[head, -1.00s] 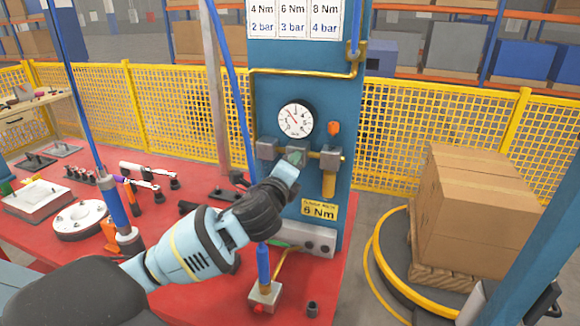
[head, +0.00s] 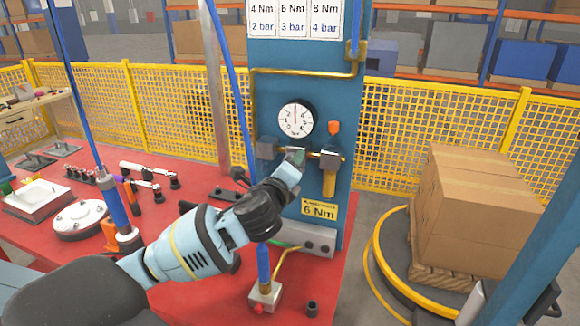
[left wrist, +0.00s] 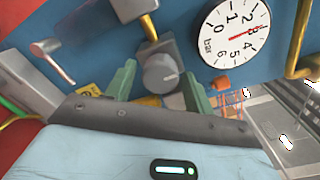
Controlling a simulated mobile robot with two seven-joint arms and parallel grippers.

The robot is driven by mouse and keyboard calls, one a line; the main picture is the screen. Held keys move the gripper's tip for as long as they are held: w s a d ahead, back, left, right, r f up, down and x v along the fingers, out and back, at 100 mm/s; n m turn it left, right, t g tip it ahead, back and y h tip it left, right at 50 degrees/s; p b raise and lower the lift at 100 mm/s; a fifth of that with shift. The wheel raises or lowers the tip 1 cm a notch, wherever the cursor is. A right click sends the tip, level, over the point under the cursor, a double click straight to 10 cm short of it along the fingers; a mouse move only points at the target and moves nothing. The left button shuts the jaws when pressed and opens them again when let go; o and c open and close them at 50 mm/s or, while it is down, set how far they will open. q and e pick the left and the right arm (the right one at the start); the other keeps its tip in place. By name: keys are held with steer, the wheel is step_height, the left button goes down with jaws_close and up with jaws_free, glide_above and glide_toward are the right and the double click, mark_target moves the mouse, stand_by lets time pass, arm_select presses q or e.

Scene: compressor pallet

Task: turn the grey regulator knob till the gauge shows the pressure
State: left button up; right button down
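The grey regulator knob (left wrist: 160,73) sits on the blue panel in the left wrist view. The green fingers of my left gripper (left wrist: 159,80) stand on either side of it, with a thin gap showing at the left finger. In the head view my left gripper (head: 296,158) is at the brass pipe below the gauge and hides the knob. The round white gauge (head: 296,119) has its red needle pointing about straight up; in the left wrist view the gauge (left wrist: 234,33) reads about 3 bar. A yellow label (head: 319,209) says 6 Nm. My right gripper is not seen.
A white chart (head: 294,18) pairs 6 Nm with 3 bar. The red table (head: 200,270) holds tools, a flange and fittings on the left. A pipe block (head: 266,296) stands near the front. Boxes (head: 480,205) on a pallet stand at right, before a yellow fence (head: 420,130).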

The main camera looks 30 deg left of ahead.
arm_select(q)
steer(key=shift+o, duration=0.3)
steer(key=v, duration=0.8)
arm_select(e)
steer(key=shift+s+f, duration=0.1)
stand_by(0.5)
